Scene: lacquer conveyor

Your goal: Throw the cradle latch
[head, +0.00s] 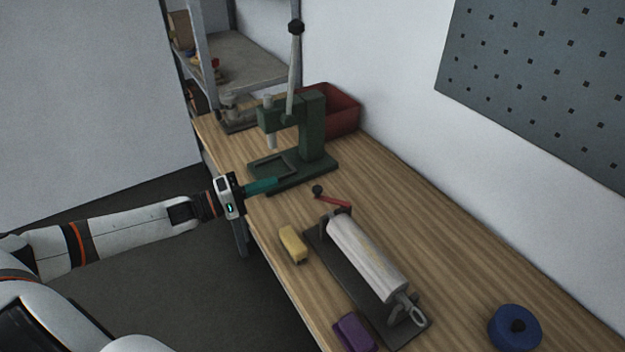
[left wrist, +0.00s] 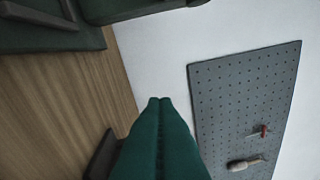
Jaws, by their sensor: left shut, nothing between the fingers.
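The cradle (head: 318,243) is a dark base on the bench with a pale grey roller (head: 365,255) lying in it. At its far end is a red latch lever (head: 337,202) with a black knob (head: 318,190) at its tip, pointing left toward the press. My left gripper (head: 283,180) has teal fingers closed together and empty. In the head view it is left of the knob, over the near edge of the press base, and apart from the lever. Its shut fingers fill the lower middle of the left wrist view (left wrist: 160,102). My right gripper is out of view.
A green lever press (head: 312,125) stands behind the gripper, with a red bin (head: 345,108) behind it. A yellow block (head: 293,244), a purple block (head: 355,333) and a blue disc (head: 515,327) lie around the cradle. Bare bench (head: 420,235) lies right of the roller.

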